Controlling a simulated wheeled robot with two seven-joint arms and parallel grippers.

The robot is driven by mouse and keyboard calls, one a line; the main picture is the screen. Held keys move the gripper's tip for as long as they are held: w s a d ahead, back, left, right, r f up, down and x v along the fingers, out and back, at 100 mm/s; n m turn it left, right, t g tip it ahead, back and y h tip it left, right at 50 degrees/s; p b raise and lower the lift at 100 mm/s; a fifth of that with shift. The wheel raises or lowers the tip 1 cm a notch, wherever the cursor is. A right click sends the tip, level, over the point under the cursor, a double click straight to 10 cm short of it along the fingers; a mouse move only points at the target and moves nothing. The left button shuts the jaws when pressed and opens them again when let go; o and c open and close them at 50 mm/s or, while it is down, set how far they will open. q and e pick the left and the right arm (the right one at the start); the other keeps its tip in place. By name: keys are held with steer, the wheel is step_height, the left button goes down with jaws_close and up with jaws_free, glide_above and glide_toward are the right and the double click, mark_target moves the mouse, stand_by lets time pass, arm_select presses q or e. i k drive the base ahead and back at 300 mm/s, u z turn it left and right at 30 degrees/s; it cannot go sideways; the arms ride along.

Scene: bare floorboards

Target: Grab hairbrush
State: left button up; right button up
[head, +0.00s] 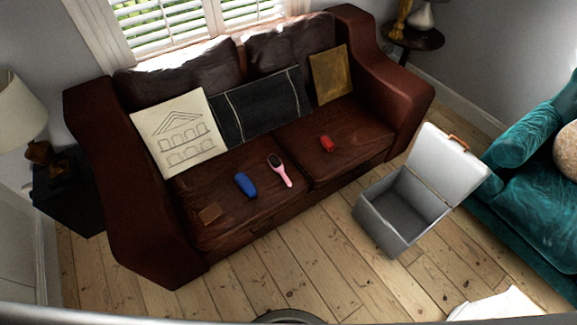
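A pink hairbrush (281,172) with a dark bristle head lies on the seat of the brown leather sofa (330,170). It lies near the middle of the seat, its head toward the sofa back and its handle toward the front edge. A blue object (245,185) lies just left of it, apart from it. Neither of my grippers shows in the head view.
An open grey box (393,223) stands on the floorboards at the right front. A teal sofa (535,190) is far right. Floor before the brown sofa is clear.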

mark_target(275, 161)
steer(key=z, duration=1)
steer(key=i, duration=1.7)
steer(key=u, duration=1.65)
